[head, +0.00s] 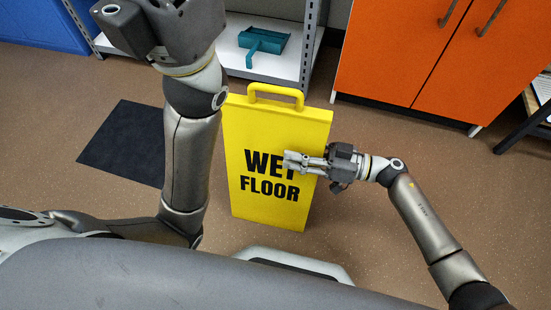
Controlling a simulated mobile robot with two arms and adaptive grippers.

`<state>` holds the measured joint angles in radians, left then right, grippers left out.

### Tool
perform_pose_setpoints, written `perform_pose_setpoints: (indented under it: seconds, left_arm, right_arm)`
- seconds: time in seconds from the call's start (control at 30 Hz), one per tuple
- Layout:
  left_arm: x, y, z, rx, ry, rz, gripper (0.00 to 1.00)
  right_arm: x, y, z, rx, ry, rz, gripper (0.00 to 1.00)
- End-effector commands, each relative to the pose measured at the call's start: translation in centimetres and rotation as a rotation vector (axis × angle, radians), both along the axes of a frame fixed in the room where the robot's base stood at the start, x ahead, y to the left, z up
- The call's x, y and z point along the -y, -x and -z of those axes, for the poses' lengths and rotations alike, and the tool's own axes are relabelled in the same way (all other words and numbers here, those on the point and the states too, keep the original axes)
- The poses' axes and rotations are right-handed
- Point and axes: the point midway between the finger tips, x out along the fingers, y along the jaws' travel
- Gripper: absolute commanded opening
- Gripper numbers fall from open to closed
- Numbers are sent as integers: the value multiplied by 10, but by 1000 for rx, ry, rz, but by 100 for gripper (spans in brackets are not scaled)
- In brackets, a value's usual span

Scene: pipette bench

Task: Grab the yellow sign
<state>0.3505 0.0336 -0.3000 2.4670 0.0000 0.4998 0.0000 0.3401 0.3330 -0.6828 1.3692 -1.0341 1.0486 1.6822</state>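The yellow sign (273,128) stands upright on the floor in front of me, with "WET FLOOR" in black letters and a yellow handle (276,91) on top. My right gripper (288,160) is in front of the sign's face and covers part of the word "WET". Its fingers look close together, but whether they are open or shut is unclear. I cannot tell whether they touch the sign. My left arm rises at the left, and its gripper (160,22) is large near the top edge, partly cut off, with its fingertips not clearly shown.
An orange cabinet (410,50) stands behind at the right. A grey metal shelf (232,65) holds a teal dustpan (263,45) behind the sign. A dark mat (125,145) lies on the brown floor at left. A blue bin (40,25) is at the far left.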

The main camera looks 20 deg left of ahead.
Motion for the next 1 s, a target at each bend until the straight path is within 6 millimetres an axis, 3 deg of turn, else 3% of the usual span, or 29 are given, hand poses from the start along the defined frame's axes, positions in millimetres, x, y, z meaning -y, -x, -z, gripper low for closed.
perform_pose_setpoints:
  seconds: [0.33, 0.6, 1.0]
  left_arm:
    - [0, 3, -2, 13, 0, -1, 0]
    - [0, 3, -2, 13, 0, 0, 0]
    - [0, 3, -2, 13, 0, 0, 0]
  right_arm:
    - [-7, 0, -1, 0, 0, 1, 32]
    - [-7, 0, -1, 1, 0, 1, 0]
    - [-7, 0, 0, 0, 0, 2, 0]
